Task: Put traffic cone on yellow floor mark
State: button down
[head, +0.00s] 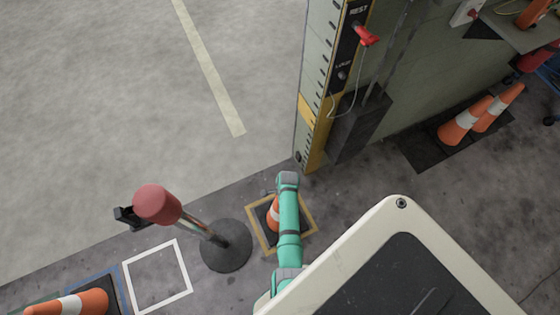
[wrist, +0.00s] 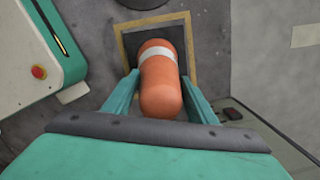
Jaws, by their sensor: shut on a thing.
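An orange traffic cone with a white band and a dark square base stands within the yellow square floor mark (head: 311,228). In the head view the cone (head: 273,213) is partly hidden by my green arm. In the wrist view the cone (wrist: 160,85) sits between the two green fingers of my gripper (wrist: 160,98), which is shut on it. The yellow mark (wrist: 196,72) shows around the base in the wrist view. The base looks roughly square to the mark. I cannot tell whether the base touches the floor. In the head view my gripper is hidden behind the arm.
A red-topped post (head: 157,204) on a round black base stands left of the mark. A white floor square (head: 185,268) and another cone (head: 70,303) are further left.

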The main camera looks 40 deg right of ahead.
jog(key=c, duration=0.7)
grip_release()
jog(key=shift+c, duration=0.2)
jog(key=r, duration=0.8)
jog(key=d+r, duration=0.1)
jog(key=r, duration=0.3)
jog(key=shift+s+d, duration=0.1)
jog(key=shift+s, duration=0.3)
jog(key=s+a+r+n+t+h, duration=0.2)
jog(key=s+a+n+t, duration=0.1)
jog(key=a+n, duration=0.3)
jog(key=s+a+r+n+t+h, duration=0.1)
jog(key=s+a+n+t, duration=0.15)
jog(key=a+n, duration=0.45)
jog(key=s+a+r+n+t, duration=0.3)
jog(key=a+r, duration=0.1)
jog(key=r, duration=0.6)
jog(key=s+a+r+n+t+y, duration=0.1)
jog(key=s+a+r+n+t, duration=0.2)
jog(key=r, duration=0.8)
jog(key=s+a+r+n+t, duration=0.3)
jog(key=a+r+n, duration=0.1)
jog(key=r, duration=0.7)
jog(key=shift+s+a+r+n+y, duration=0.15)
jog(key=shift+s+a+n+y, duration=0.2)
jog(key=shift+n, duration=0.35)
